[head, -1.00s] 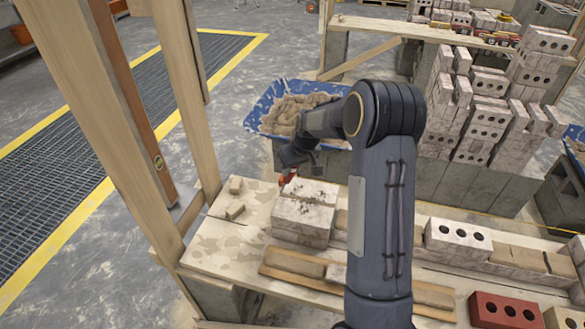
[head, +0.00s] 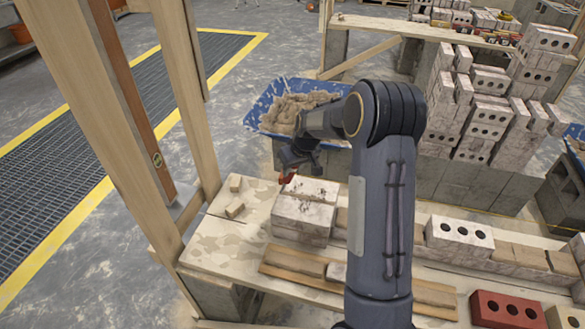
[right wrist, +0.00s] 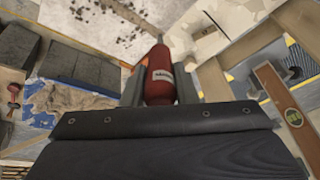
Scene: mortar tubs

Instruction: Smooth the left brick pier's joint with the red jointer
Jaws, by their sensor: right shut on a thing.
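My right gripper (head: 290,168) is shut on the red jointer (head: 287,178), just behind the top of the left brick pier (head: 302,218). I cannot tell whether the jointer touches the pier. My left gripper is not in view.
A blue tub (head: 259,115) of mortar stands behind the pier. Timber posts (head: 90,120) rise at the left. Bricks (head: 460,239) stand at the right.

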